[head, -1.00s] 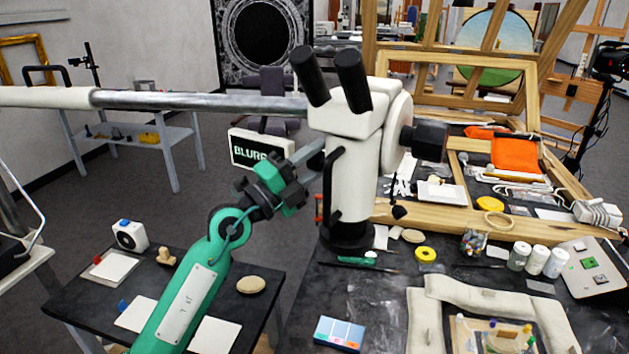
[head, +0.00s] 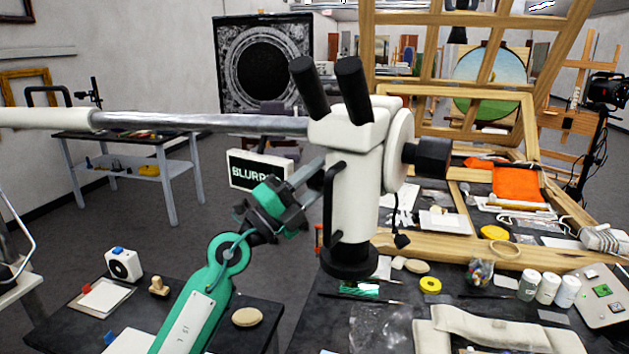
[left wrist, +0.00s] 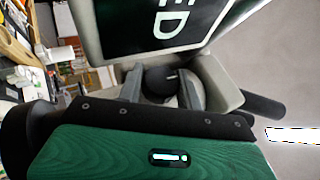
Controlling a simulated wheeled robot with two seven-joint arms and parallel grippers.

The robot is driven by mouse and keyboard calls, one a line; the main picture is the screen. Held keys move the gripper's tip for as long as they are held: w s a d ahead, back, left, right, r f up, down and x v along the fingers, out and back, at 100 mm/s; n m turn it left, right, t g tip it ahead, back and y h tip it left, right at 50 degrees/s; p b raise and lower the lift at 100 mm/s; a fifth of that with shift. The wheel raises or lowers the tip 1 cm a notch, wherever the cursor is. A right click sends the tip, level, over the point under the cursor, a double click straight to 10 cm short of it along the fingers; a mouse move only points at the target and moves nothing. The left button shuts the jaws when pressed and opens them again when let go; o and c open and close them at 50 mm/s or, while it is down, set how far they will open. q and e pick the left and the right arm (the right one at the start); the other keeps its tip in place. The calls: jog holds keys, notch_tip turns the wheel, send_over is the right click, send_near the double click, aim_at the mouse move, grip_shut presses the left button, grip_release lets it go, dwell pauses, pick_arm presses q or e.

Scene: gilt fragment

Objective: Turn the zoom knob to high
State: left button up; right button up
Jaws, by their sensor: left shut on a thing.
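The white stereo microscope (head: 352,205), with two black eyepieces, hangs from a horizontal metal boom arm (head: 200,121). My green left arm comes up from below, and my left gripper (head: 318,170) is at the left side of the microscope body. In the left wrist view, the black zoom knob (left wrist: 158,79) with a small white mark sits between the two grey fingers of my left gripper (left wrist: 161,90), which is shut on it. A larger black knob (head: 432,157) is on the microscope's right side. My right gripper is not in view.
A sign reading "BLURR…" (head: 258,170), partly covered, stands behind my gripper. The dark worktable (head: 400,300) below holds a yellow tape roll (head: 430,285), white jars (head: 547,288) and a padded cloth frame (head: 500,330). A wooden easel stands behind.

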pick_arm(q)
jog(key=o, duration=1)
jog(key=shift+c, duration=0.2)
jog(key=b+v, duration=0.3)
jog(key=v, duration=1)
jog(key=shift+s+a+b, duration=0.25)
jog(key=shift+a+b, duration=0.05)
jog(key=shift+f, duration=0.15)
